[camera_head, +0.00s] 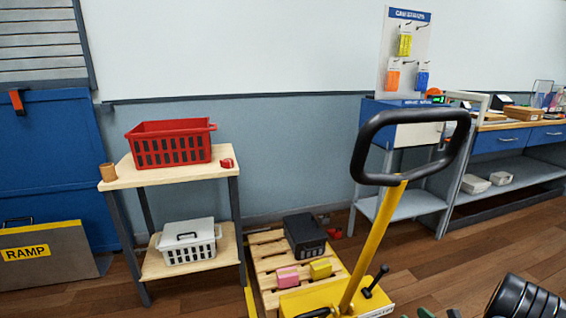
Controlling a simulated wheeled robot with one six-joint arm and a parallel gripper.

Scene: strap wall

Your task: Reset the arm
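My gripper does not show clearly in the head view, so its fingers and anything in them cannot be seen. A dark ribbed cylinder (525,300) is cut off by the bottom right corner. I cannot tell whether it is part of my arm. Small dark shapes (440,314) show at the bottom edge left of it, too cropped to identify.
A yellow pallet jack with a black loop handle (365,150) stands close in front by a wooden pallet (268,262). A two-tier shelf (165,175) holds a red basket (172,145). A blue-drawer workbench (500,142) lines the right wall. Wooden floor (450,262) is clear at right.

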